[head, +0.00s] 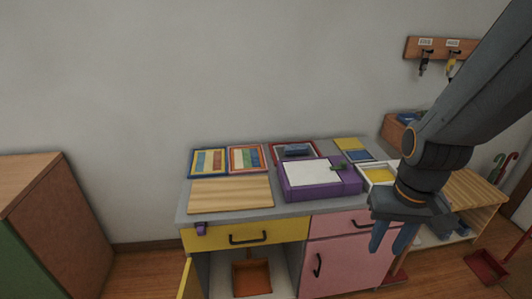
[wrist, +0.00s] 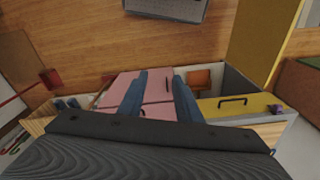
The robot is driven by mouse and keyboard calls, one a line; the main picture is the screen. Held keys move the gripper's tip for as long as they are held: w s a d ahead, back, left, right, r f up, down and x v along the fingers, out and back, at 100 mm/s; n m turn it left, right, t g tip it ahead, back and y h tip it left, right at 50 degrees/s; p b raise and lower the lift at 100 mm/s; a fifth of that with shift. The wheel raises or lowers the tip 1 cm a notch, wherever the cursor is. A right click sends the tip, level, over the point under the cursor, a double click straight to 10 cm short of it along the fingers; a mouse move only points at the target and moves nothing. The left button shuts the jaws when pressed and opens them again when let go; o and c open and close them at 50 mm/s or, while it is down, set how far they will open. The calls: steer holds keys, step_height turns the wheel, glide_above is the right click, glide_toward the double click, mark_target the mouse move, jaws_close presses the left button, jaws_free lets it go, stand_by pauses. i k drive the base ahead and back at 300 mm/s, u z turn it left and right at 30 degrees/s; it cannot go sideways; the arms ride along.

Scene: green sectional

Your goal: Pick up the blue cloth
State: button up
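No thing is plain enough to be named the blue cloth for certain. A folded-looking blue item (head: 297,149) lies in a red-rimmed tray (head: 275,160) at the back of the counter. Another small blue item (head: 408,117) shows at the wooden box (head: 394,133) to the right. My gripper (head: 392,246) hangs pointing down in front of the counter's right end, apart from both items. Its two blue fingers are spread with nothing between them. In the wrist view my gripper (wrist: 158,97) also shows open, with pink cabinet doors (wrist: 155,110) beyond.
The counter holds a wooden board (head: 231,194), a purple box with a white top (head: 312,173) and several colored trays. The yellow cabinet door (head: 187,279) stands open below. A red dustpan (head: 487,266) lies on the floor at right. Floor at left is clear.

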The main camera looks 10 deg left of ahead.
mark_target(297, 149)
steer(key=i, duration=0.95)
